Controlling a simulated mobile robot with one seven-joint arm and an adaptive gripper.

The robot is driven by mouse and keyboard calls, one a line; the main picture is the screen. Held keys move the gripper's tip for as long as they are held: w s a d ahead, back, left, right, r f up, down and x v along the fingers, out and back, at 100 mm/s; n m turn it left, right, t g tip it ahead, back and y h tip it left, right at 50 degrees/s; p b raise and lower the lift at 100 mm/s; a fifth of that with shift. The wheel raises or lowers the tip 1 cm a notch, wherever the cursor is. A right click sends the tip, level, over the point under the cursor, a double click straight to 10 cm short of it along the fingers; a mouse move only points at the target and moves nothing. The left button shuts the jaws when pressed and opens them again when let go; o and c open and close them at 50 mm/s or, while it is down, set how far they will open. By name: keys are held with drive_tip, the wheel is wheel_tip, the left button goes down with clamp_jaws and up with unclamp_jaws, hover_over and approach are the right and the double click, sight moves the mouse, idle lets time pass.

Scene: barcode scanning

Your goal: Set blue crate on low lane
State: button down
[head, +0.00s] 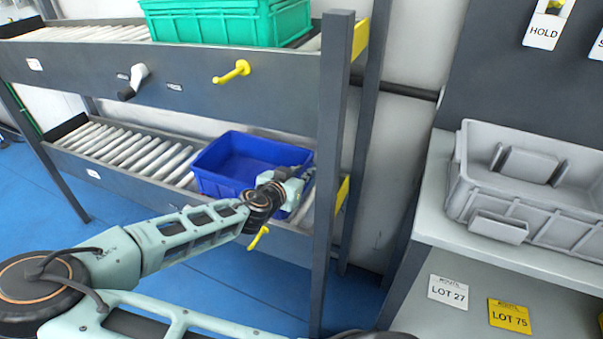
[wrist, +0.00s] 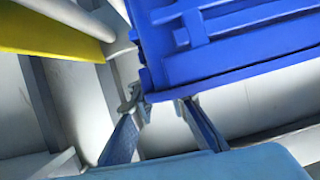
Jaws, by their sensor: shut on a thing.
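The blue crate (head: 232,158) is an empty open tub at the right end of the low roller lane (head: 130,150). It looks roughly level and lies on or just above the rollers; the head view does not settle which. In the wrist view the crate (wrist: 235,40) fills the upper right. My gripper (head: 298,180) reaches in from the front right, at the crate's right side. In the wrist view my gripper (wrist: 160,108) has its fingers at the crate's lower edge and is shut on it. The exact grip spot is partly hidden.
A green crate (head: 230,22) sits on the upper lane above. A dark post (head: 335,150) stands just right of my gripper. Yellow hooks (head: 232,72) stick out from the rack front. A grey bin (head: 530,190) stands on a bench at right. Rollers left of the blue crate are free.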

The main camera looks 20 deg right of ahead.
drive_tip(key=c, duration=1.8)
unclamp_jaws()
drive_tip(key=shift+f, duration=0.1)
drive_tip(key=v, duration=1.2)
drive_tip(key=shift+s+d, duration=0.1)
drive_tip(key=shift+s, duration=0.05)
